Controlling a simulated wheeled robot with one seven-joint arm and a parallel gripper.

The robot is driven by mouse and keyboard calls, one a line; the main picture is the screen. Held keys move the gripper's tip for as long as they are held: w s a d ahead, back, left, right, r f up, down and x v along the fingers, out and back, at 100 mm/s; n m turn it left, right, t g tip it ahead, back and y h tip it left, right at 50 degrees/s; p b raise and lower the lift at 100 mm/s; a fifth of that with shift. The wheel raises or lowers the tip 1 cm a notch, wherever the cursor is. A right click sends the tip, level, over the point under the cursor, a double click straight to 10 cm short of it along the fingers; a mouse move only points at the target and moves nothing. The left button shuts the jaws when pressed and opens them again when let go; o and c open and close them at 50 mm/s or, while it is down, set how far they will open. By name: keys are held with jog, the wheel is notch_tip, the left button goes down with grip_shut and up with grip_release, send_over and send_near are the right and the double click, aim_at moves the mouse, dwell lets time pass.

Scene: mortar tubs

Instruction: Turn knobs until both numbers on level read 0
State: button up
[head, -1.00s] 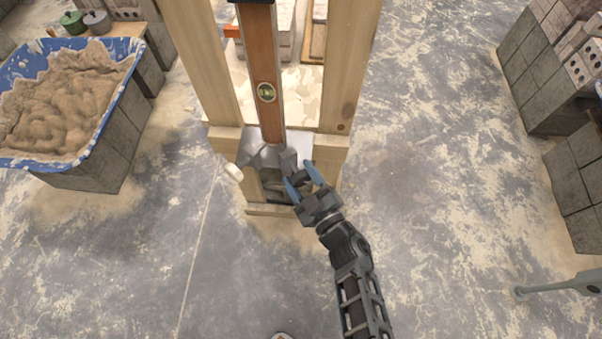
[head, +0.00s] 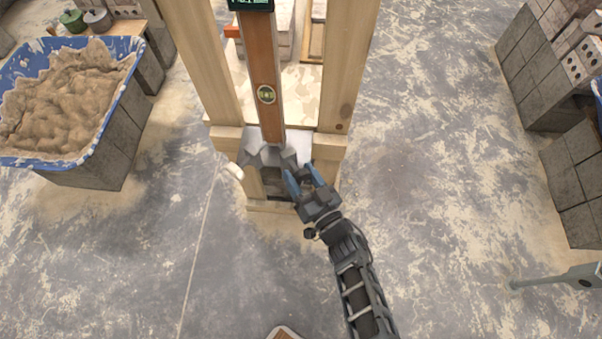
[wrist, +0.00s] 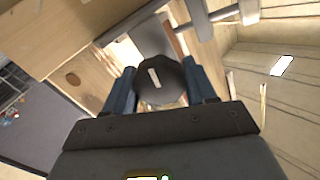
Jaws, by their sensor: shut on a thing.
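The level (head: 264,65) is a long brown bar standing upright between wooden posts, with a round yellow-green vial (head: 266,94). Its dark display (head: 250,3) is cut off by the top edge of the head view, and I cannot read its numbers. My gripper (head: 303,177) is at the right side of the grey metal bracket below the level. In the wrist view, its blue fingers are shut on a dark faceted knob (wrist: 160,84) with a white mark. A pale round part, perhaps another knob (head: 234,171), sticks out at the bracket's left.
The wooden frame (head: 341,65) stands close around the level and bracket. A blue tub (head: 119,100) of mortar rests on blocks at left. Grey blocks (head: 577,190) are stacked at right. The floor between the frame and those blocks is clear.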

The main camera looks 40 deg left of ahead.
jog(key=shift+m, duration=0.6)
jog(key=shift+r, duration=0.1)
jog(key=o, duration=1)
jog(key=shift+d, duration=0.1)
jog(key=shift+p+v, duration=0.35)
jog(key=shift+v, duration=3.45)
